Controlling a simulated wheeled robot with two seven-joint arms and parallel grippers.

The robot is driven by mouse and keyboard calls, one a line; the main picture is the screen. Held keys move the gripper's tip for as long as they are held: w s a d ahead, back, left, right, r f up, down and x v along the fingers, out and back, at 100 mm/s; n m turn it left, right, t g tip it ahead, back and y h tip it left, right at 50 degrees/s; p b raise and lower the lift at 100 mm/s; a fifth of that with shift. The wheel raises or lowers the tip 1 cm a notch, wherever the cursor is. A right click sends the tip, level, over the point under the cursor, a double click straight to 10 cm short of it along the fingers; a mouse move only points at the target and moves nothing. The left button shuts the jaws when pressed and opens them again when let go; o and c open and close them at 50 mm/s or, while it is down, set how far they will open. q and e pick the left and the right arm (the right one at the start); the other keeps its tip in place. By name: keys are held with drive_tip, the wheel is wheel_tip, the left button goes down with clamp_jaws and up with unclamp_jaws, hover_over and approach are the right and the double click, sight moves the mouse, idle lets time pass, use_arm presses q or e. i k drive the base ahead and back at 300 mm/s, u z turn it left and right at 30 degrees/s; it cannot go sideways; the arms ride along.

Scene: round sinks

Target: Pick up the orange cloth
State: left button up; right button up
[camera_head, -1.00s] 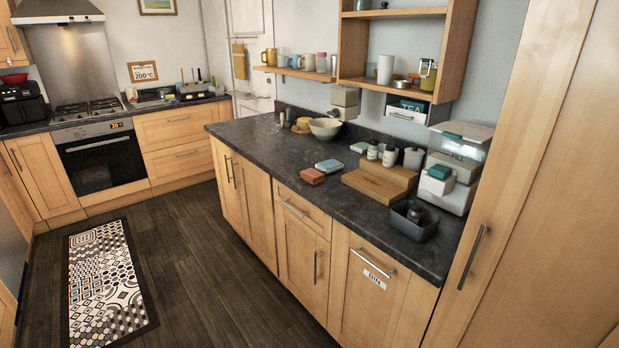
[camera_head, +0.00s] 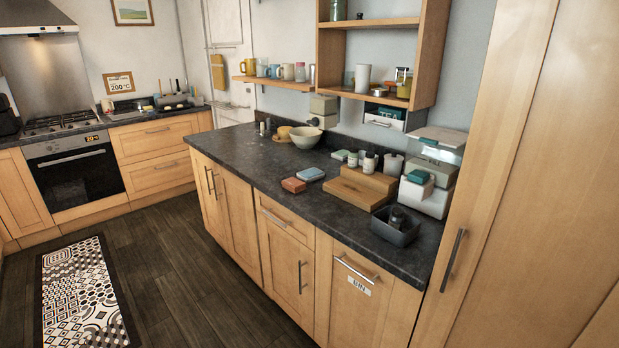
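A small folded orange cloth (camera_head: 293,185) lies flat on the dark countertop (camera_head: 262,172), close to its front edge. A folded light blue cloth (camera_head: 311,174) lies just behind it to the right, with little room between them. Neither of my grippers is in view, and nothing is touching the orange cloth.
A wooden board (camera_head: 353,190) and a dark grey bin (camera_head: 396,227) stand right of the cloths. A bowl (camera_head: 305,137) stands behind. Counter left of the orange cloth is clear. Wooden cabinets (camera_head: 287,270) front the counter; a patterned rug (camera_head: 80,295) lies on the floor.

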sight(294, 184)
drive_tip(key=u, duration=0.45)
drive_tip(key=k, duration=0.55)
drive_tip(key=u, duration=0.7)
drive_tip(key=i, duration=1.55)
drive_tip(key=z, duration=1.2)
drive_tip(key=i, duration=0.85)
drive_tip(key=z, duration=0.9)
